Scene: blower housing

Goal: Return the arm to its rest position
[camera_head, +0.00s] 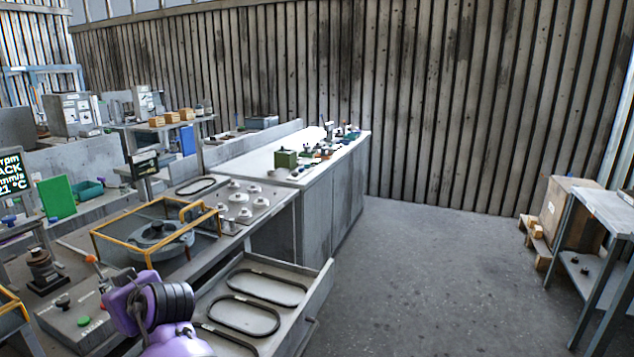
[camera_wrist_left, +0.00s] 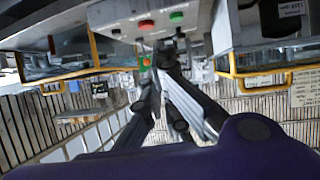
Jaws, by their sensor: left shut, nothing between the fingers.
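My left arm (camera_head: 158,308), purple with a black ridged joint, comes in at the bottom left of the head view, over the front of the workbench. Its gripper is not clearly visible there. In the left wrist view my left gripper (camera_wrist_left: 168,50) shows dark fingers, shut and empty. The fingers point toward a pale control box (camera_wrist_left: 120,12) with a red button (camera_wrist_left: 146,24) and a green button (camera_wrist_left: 176,16). I cannot tell the gap between fingertips and box. The same box, with a green button (camera_head: 84,321), stands left of my arm in the head view. My right gripper is not in view.
A yellow frame (camera_head: 148,262) surrounds a grey round housing (camera_head: 160,238) close behind my arm. An open drawer (camera_head: 318,300) with black belt loops (camera_head: 243,315) lies to its right. The floor (camera_head: 430,280) farther right is clear up to a metal table (camera_head: 605,210).

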